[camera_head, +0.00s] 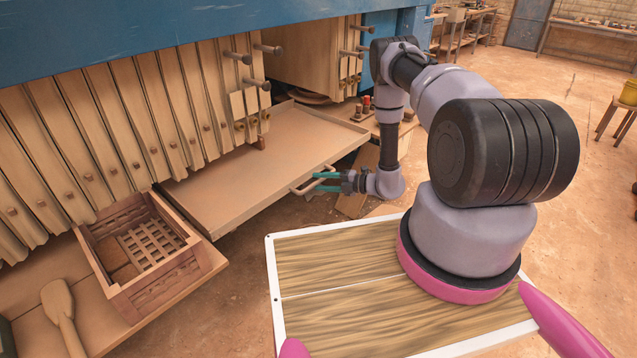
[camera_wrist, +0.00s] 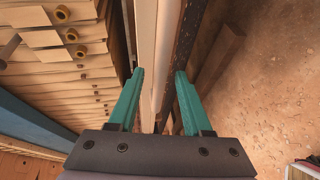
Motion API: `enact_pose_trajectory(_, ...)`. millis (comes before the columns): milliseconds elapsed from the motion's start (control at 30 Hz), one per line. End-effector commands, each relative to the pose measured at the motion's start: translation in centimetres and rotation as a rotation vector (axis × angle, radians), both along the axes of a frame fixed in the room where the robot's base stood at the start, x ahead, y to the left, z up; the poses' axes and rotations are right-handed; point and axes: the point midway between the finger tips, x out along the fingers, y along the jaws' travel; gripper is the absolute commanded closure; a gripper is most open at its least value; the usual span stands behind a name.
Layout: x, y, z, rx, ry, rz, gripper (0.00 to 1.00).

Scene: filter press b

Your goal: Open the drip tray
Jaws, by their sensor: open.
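The drip tray (camera_head: 250,165) is a wide, shallow tan tray under the row of filter plates. Much of its flat floor shows in the head view, sticking out below the plates. A pale bar handle (camera_head: 301,188) is on its front edge. My gripper (camera_head: 318,181) has teal fingers and is open at this handle. In the wrist view, the two fingers of my gripper (camera_wrist: 160,72) stand apart, with pale, long edges of the tray and handle running between and beyond them. I cannot tell whether either finger touches the handle.
A wooden slatted crate (camera_head: 145,255) stands on a low shelf at the left, near a wooden paddle (camera_head: 62,315). Wooden planks (camera_head: 358,185) lie beyond my gripper. Bare floor is open at the right.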

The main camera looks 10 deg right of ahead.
Motion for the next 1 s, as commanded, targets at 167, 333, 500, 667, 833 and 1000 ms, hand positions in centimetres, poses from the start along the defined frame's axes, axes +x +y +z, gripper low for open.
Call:
enact_pose_trajectory(167,0.60,1.04,-0.25,0.000,-0.001,0.001,0.51)
enact_pose_trajectory(333,0.70,1.14,-0.26,-0.001,-0.001,0.000,0.51)
enact_pose_trajectory(500,0.69,1.12,-0.26,-0.001,-0.001,0.000,0.73)
enact_pose_trajectory(667,0.68,1.11,-0.25,-0.001,-0.001,0.000,1.00)
enact_pose_trajectory(833,0.67,1.10,-0.24,-0.001,-0.001,0.000,1.00)
enact_pose_trajectory(1000,0.68,1.09,-0.24,-0.001,-0.001,0.000,1.00)
